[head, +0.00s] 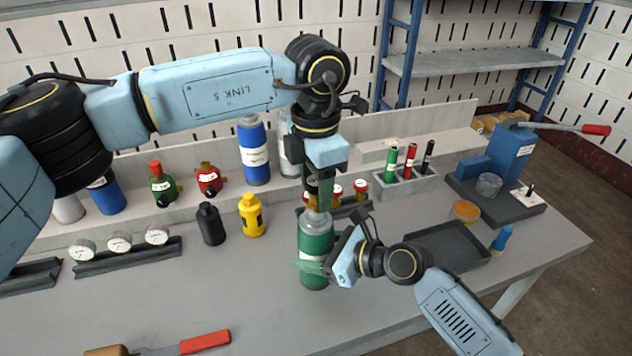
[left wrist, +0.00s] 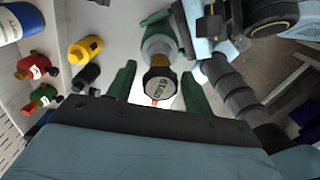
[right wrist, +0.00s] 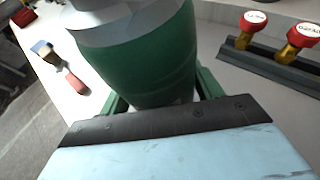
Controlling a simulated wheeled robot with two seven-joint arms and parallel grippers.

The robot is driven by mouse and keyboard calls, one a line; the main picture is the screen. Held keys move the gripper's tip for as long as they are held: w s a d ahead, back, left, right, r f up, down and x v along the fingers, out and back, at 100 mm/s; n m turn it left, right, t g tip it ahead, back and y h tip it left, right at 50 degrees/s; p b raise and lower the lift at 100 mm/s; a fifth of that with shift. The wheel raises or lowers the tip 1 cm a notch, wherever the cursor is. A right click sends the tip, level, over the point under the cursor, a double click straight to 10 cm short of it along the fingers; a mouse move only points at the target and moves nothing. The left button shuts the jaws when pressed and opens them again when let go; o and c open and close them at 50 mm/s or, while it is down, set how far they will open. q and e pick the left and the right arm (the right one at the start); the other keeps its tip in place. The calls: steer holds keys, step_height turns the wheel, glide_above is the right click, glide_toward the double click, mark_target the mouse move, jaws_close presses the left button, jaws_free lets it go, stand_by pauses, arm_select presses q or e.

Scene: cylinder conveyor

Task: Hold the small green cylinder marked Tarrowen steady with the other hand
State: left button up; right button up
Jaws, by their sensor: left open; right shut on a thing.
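The small green cylinder (head: 316,240) with a grey shoulder stands upright on the bench in the middle of the head view. My right gripper (head: 312,266) is shut on its lower body from the right. The green body (right wrist: 145,60) also fills the middle of the right wrist view, between the fingers. My left gripper (head: 320,192) points down over the cylinder's top. It is open, its fingers on either side of a black knob with a light label (left wrist: 161,88) in the left wrist view. I cannot read the name Tarrowen on the cylinder.
A yellow bottle (head: 252,215) and a black bottle (head: 210,223) stand to the left. Red-topped valves in a dark rack (head: 350,208) are close behind the cylinder. A dark tray (head: 447,247) lies to the right. The bench front-left is mostly clear around a red-handled tool (head: 205,342).

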arm_select(q)
steer(key=m, duration=0.4)
steer(key=shift+m, duration=1)
steer(key=m, duration=0.3)
steer(key=shift+m, duration=1.5)
